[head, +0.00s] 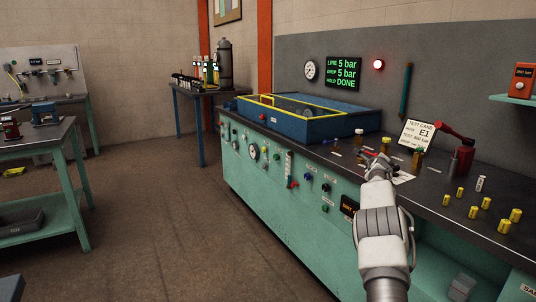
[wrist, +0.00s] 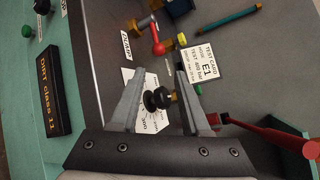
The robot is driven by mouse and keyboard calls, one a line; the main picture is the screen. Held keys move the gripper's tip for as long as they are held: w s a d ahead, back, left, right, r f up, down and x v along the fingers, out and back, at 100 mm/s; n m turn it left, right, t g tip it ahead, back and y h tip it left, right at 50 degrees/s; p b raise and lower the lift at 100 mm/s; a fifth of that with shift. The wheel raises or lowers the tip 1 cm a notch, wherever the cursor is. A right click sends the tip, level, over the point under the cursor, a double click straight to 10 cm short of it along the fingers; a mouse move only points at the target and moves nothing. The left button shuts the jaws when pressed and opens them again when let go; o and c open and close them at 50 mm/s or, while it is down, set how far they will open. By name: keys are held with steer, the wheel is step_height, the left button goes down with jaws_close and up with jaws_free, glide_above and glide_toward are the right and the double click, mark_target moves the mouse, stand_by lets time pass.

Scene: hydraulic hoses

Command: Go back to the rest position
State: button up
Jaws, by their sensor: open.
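My gripper (head: 374,160) is over the steel top of the green test bench (head: 262,190), near its front edge. In the wrist view its two fingers (wrist: 166,76) are spread apart. A black knob on a brass fitting (wrist: 158,99) shows in the gap between them; I cannot tell how far below the fingers it is, and nothing looks gripped. A red-handled valve (wrist: 156,42) stands beyond the fingertips. A white card (wrist: 133,76) lies on the bench, partly hidden by a finger.
The test card E1 (head: 417,134) leans at the back, beside the red hand pump (head: 462,160). Several yellow fittings (head: 474,212) stand right of my arm. A blue tray (head: 300,127) is to the left. The display (head: 344,73) reads 5 bar, 5 bar, DONE. Floor at left is open.

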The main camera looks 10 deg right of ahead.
steer(key=s+a+r+m+h, duration=0.1)
steer(key=s+a+r+m, duration=0.1)
steer(key=s+r+m, duration=0.35)
steer(key=s+a+r+m+h, duration=0.1)
steer(key=s+a+r+m, duration=0.1)
steer(key=r+m, duration=0.65)
steer(key=s+a+r+m+g, duration=0.1)
steer(key=s+a+r+m, duration=0.25)
steer(key=s+m, duration=0.2)
steer(key=s+a+r+m+g, duration=0.2)
steer(key=s+a+r+m, duration=0.1)
steer(key=s+a+m, duration=0.3)
steer(key=s+a+f+m+g+y+p, duration=0.1)
steer(key=s+a+f+m+y, duration=0.35)
steer(key=s+a, duration=0.65)
steer(key=s+a+f+m+g+y, duration=0.2)
steer(key=s+a+f+m, duration=0.6)
steer(key=s, duration=0.6)
steer(key=s+a+f+m+g+y+p, duration=0.1)
steer(key=s+a+f+m+y, duration=0.3)
steer(key=s+a, duration=0.8)
step_height(320, 180, up, 19)
steer(key=n+p, duration=0.1)
steer(key=p, duration=1.8)
steer(key=shift+d, duration=0.3)
